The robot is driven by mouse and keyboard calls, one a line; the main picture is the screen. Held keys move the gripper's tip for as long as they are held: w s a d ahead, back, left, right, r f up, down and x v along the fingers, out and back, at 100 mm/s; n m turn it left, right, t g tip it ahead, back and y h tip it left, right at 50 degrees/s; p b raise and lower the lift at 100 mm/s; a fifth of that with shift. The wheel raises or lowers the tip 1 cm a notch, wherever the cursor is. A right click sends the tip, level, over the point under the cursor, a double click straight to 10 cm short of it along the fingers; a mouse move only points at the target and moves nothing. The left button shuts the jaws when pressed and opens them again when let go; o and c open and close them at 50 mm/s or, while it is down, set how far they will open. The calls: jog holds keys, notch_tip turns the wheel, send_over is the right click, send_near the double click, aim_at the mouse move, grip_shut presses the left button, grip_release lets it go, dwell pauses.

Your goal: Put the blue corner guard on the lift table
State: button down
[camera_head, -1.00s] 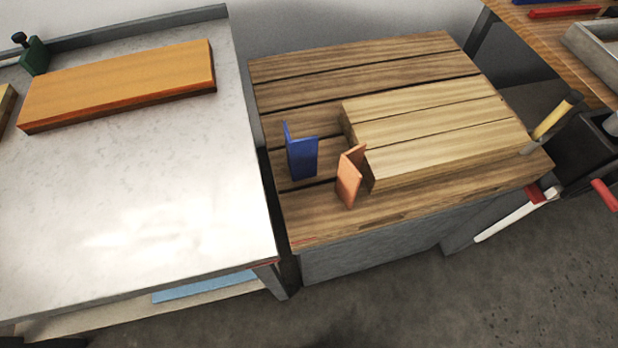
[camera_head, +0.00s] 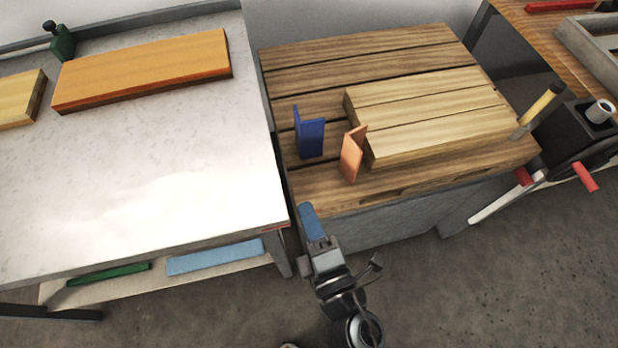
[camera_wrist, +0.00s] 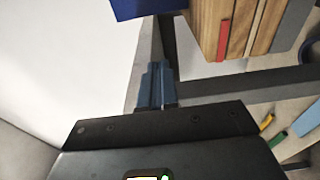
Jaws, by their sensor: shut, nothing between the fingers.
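The blue corner guard (camera_head: 311,138) stands upright on a dark slatted wooden top (camera_head: 390,190) in the head view, at its left side. The top rests on a grey base; I cannot tell for sure that this is the lift table. A copper-orange corner guard (camera_head: 352,156) stands just right of the blue one. My gripper (camera_head: 311,214) is in front of the wooden top's near left edge, apart from the blue guard. Its blue fingers are shut and empty; they also show in the wrist view (camera_wrist: 157,84).
A pale planked block (camera_head: 440,115) lies on the wooden top beside the guards. A grey table (camera_head: 130,180) at left bears an orange-brown board (camera_head: 145,70). A yellow-handled tool (camera_head: 540,105) stands at the right corner. Floor (camera_head: 450,290) is clear in front.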

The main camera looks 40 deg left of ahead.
aim_at(317, 143)
jog(key=b+x, duration=0.1)
jog(key=x, duration=0.8)
jog(key=shift+w+a+f+b, duration=0.1)
jog(key=shift+w+b, duration=0.1)
jog(key=shift+b, duration=0.15)
jog(key=w, duration=0.3)
jog(key=shift+a, duration=0.2)
jog(key=shift+w, duration=0.4)
jog(key=w, duration=0.3)
jog(key=w+a+b, duration=0.1)
jog(key=w, duration=0.2)
jog(key=shift+a, duration=0.1)
